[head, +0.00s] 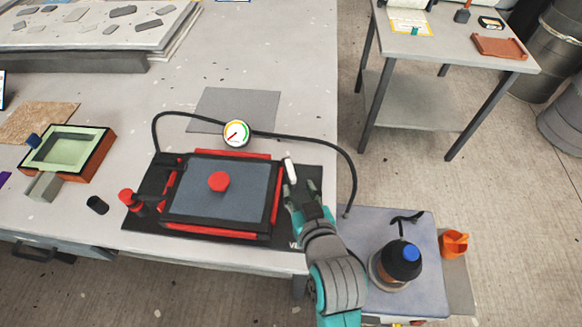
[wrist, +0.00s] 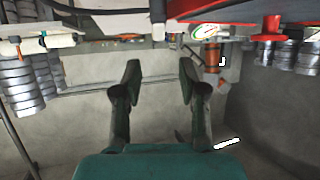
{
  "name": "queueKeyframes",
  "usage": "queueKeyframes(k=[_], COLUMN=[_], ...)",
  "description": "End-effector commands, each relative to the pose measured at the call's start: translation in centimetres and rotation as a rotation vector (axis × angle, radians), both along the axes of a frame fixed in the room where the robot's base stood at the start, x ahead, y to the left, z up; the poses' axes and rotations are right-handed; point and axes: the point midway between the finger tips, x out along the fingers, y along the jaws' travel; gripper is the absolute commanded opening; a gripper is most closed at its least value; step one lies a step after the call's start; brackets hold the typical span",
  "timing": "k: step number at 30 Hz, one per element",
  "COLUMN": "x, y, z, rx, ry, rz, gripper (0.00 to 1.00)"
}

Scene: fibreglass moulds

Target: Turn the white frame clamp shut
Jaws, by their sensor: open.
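The white frame clamp (head: 290,171) is a short pale lever at the right edge of a red and black frame (head: 275,205). A dark grey panel with a red knob (head: 218,181) fills the frame. My gripper (head: 303,186) is just right of and below the white lever, with its fingers apart. In the wrist view my gripper (wrist: 160,75) is open and nothing is between the fingers. A white upright piece (wrist: 158,12) shows at the top of that view, beyond the fingertips; it looks like the clamp lever. I cannot tell whether a finger touches it.
A round gauge (head: 236,132) sits behind the frame, with a black hose arching right past my gripper. Red-knobbed parts (head: 128,197) are at the frame's left. The table behind is mostly clear.

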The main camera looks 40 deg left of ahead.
Motion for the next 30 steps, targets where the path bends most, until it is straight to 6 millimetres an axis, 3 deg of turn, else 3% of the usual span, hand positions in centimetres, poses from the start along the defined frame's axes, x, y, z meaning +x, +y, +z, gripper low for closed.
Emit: queueKeyframes(k=[15, 30], x=[4.8, 5.7], y=[5.9, 7.0], z=[-3.2, -3.8], rx=[0.0, 0.001], ry=[0.0, -0.001], rz=[-0.001, -0.002], gripper=[0.42, 0.42])
